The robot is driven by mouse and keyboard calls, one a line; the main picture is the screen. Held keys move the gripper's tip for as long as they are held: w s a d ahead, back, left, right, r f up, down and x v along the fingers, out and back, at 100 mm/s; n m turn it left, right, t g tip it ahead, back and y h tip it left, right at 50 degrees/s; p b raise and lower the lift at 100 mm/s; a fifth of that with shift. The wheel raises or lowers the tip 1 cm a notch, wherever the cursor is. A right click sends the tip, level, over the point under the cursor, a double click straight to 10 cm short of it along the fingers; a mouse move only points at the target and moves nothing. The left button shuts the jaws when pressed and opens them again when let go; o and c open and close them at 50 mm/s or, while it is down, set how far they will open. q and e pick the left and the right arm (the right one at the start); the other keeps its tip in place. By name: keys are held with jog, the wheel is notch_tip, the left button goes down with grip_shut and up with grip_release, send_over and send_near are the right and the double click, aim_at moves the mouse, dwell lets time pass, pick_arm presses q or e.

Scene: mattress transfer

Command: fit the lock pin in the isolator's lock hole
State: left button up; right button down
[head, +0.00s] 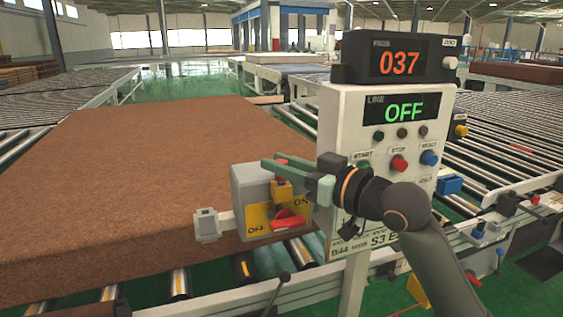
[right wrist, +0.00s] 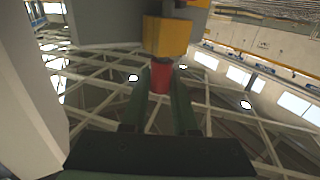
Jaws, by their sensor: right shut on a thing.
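The isolator (head: 250,190) is a grey box with a yellow OFF/ON plate and a red handle (head: 288,222), at centre left in the head view. A yellow block (head: 281,190) sits on its upper front; it also shows in the right wrist view (right wrist: 165,37). My right gripper (head: 274,162) is shut on the red lock pin (right wrist: 160,80), directly at this block. My left gripper is not in view.
A control post (head: 375,150) with an OFF display, a 037 counter and push buttons stands just right of the isolator, behind my right arm. A large brown mattress (head: 130,180) lies on the rollers to the left. A roller conveyor (head: 500,140) runs on the right.

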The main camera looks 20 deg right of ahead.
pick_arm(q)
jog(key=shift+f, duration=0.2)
pick_arm(e)
jog(key=shift+f, duration=0.4)
jog(key=c, duration=0.6)
grip_release()
jog(key=shift+s, duration=0.1)
pick_arm(q)
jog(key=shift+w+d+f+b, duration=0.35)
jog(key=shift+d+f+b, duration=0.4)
jog(key=shift+b, duration=0.8)
pick_arm(e)
jog(key=v, duration=1.2)
jog(key=shift+s, duration=0.2)
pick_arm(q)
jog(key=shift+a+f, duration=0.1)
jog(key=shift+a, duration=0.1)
pick_arm(e)
jog(key=shift+d, duration=0.1)
